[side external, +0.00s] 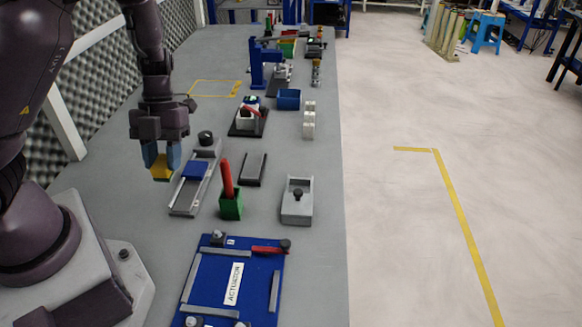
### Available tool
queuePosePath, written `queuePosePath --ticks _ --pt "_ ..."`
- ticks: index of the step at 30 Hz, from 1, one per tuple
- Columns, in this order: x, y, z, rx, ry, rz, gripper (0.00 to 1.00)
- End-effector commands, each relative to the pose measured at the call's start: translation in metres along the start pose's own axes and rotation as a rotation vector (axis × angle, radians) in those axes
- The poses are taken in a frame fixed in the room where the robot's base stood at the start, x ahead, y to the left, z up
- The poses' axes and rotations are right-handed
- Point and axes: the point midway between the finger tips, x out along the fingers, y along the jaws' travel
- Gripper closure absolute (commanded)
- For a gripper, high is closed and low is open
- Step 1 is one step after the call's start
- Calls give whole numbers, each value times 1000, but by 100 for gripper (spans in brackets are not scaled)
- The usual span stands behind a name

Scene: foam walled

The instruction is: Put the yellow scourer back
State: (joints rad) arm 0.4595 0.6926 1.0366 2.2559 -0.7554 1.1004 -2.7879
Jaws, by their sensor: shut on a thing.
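The yellow scourer (161,172) is a small yellow block between the fingertips of my gripper (161,159). My gripper points down and is shut on it, with one finger on each side. The scourer's upper part is partly hidden by the fingers. It hangs left of the grey tray (181,206) that carries a blue block (195,170), and looks to be above the table. I cannot tell its exact height. No empty place marked for the scourer can be made out.
Right of the tray are a green holder (231,207) with a red stick, a dark grey block (253,169) and a grey box (297,207). A blue ACTUATOR board (210,277) lies in front. A yellow taped outline (215,81) on the table behind looks empty.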

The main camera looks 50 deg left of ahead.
Motion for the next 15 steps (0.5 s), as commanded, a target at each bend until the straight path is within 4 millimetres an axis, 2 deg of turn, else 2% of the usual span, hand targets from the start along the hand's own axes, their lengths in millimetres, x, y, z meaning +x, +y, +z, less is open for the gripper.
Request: queuePosePath --ticks 3,8,15 --pt "-24 -2 -10 6 -3 -5 86" --pt "-52 -1 -21 12 -1 0 86" --pt "-48 -11 -5 356 4 152 86"
